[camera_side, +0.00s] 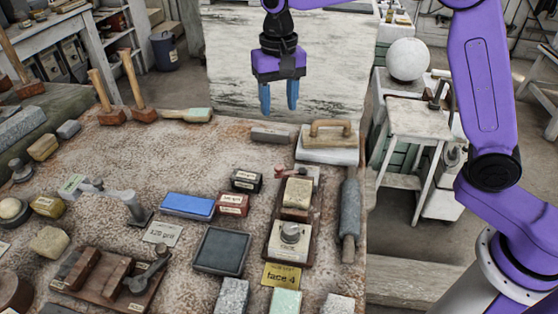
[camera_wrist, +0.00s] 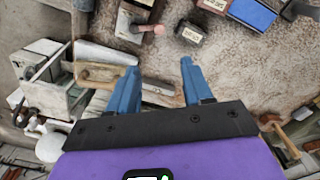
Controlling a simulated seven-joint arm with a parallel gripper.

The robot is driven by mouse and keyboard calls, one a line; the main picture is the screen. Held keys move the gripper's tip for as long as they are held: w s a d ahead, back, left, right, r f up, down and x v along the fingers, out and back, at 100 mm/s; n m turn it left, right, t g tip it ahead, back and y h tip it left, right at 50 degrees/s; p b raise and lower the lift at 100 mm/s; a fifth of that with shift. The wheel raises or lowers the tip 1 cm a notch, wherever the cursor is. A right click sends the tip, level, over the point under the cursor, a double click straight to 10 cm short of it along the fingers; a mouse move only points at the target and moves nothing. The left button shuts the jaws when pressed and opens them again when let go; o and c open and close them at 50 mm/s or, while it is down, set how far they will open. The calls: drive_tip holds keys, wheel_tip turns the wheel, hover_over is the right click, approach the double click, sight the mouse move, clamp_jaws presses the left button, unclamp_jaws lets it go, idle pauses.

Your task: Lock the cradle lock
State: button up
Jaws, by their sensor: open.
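My gripper (camera_side: 279,103) is open and empty, high above the back of the bench; its two blue fingers also show in the wrist view (camera_wrist: 160,82). A brown wooden fixture (camera_side: 75,285) at the lower left carries two dark wood blocks and a grey lever (camera_side: 148,276) with a round knob. It looks like the cradle with its lock, but I cannot tell whether the lever is locked. My gripper is far from it, up and to the right. The fixture is not visible in the wrist view.
A wooden tray (camera_side: 272,256) with blocks and a pink-ended peg (camera_side: 279,172) stands right of centre. A plastering float (camera_side: 328,139) sits at the back right.

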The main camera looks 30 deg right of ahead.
sight(279, 167)
wheel_tip(279, 167, down, 17)
drive_tip(key=shift+f, duration=0.1)
idle(0.5)
clamp_jaws()
